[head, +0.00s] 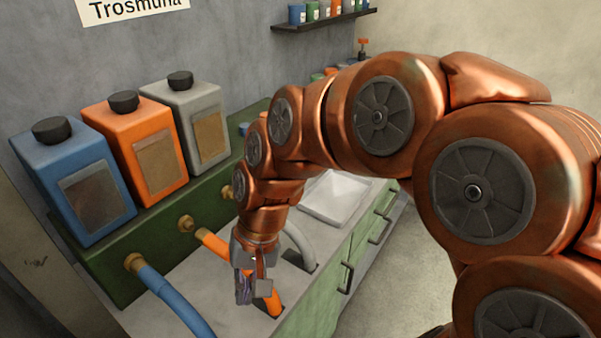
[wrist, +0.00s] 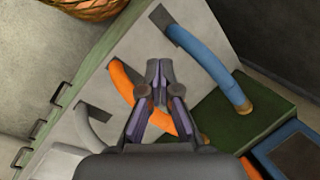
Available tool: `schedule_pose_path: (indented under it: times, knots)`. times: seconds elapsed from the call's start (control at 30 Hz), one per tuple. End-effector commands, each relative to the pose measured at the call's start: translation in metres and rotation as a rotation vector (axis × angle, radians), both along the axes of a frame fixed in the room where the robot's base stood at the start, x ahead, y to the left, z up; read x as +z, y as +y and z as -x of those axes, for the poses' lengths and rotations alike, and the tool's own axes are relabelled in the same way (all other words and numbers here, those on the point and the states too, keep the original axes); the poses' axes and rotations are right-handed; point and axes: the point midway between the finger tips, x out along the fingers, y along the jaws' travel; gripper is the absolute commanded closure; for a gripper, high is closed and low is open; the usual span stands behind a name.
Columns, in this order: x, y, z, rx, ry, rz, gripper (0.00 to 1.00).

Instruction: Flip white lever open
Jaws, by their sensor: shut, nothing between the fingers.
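I cannot make out a white lever in either view. The grey-white tank (head: 205,125) stands rightmost of three on the green bench. A pale grey hose (head: 301,243) runs down into the counter, partly behind my arm; it also shows in the wrist view (wrist: 88,127). My gripper (head: 244,298) is shut and empty, pointing down over the counter in front of the orange hose (head: 212,242). In the wrist view my gripper (wrist: 159,72) overlaps the orange hose (wrist: 123,80). I cannot tell whether it touches the hose.
An orange tank (head: 140,150) and a blue tank (head: 75,180) stand left of the grey-white one. A blue hose (head: 175,298) curves over the counter at front left. Brass fittings (head: 186,223) sit on the green bench front. Cabinet handles (head: 347,277) project at the right.

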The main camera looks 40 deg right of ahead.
Motion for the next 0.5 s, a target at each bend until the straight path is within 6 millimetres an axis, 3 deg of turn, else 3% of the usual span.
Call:
schedule_pose_path:
  times: [0.27,0.37,0.5]
  knots:
    - [0.001,-0.011,-0.1,-0.39,-0.021,-0.243,1.0]
    - [0.001,-0.027,-0.134,-0.544,-0.018,-0.331,1.0]
    - [0.0,-0.063,-0.181,-0.772,-0.015,-0.455,1.0]
